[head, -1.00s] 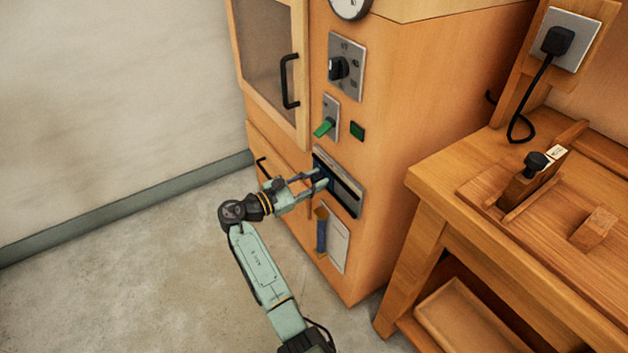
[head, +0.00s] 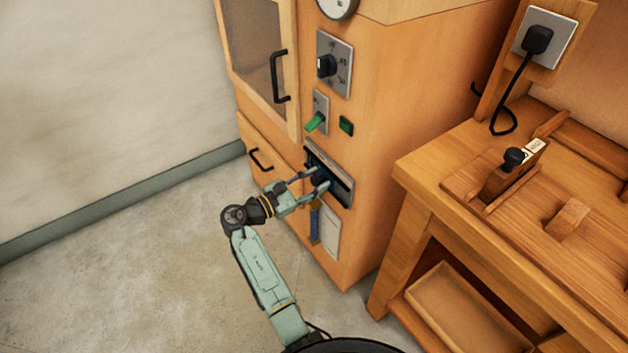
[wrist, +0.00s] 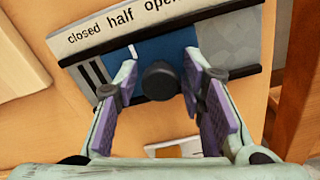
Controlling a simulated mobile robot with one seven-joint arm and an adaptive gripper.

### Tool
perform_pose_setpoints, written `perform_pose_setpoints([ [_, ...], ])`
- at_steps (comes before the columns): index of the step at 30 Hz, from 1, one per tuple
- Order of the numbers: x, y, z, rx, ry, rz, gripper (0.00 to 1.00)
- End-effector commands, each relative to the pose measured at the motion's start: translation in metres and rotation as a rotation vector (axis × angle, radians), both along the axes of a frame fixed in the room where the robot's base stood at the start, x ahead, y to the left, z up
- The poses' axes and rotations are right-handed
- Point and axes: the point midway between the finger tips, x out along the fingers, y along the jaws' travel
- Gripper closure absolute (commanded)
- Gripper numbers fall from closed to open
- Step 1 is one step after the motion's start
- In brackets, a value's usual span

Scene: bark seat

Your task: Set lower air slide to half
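The lower air slide is a slot in a grey plate (head: 345,190) low on the wooden cabinet front. In the wrist view its label (wrist: 130,22) reads closed, half, open. A blue slide plate (wrist: 182,50) with a round black knob (wrist: 160,80) sits in the slot. A white mark (wrist: 132,52) on the blue plate lies below the word half. Dark vents show at the closed end. My gripper (head: 323,182) is at the slot. In the wrist view its fingers (wrist: 165,95) stand open on either side of the knob, with gaps visible.
Above the slot are a green lever (head: 315,121), a green button (head: 346,126) and a rotary dial (head: 327,66). A blue item (head: 314,226) and white sheet (head: 329,232) hang below. A workbench (head: 420,180) stands close on the right. Floor at left is clear.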

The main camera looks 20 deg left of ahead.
Motion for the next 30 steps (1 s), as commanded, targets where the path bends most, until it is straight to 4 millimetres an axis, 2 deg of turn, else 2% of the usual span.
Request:
perform_pose_setpoints([
  [3, 0.000, 0.000, 0.000, 0.000, 0.000, 0.000, 0.55],
  [14, -0.005, 0.005, 0.000, -0.001, 0.000, 0.003, 0.55],
  [30, -0.083, 0.066, 0.000, 0.000, 0.000, 0.002, 0.55],
])
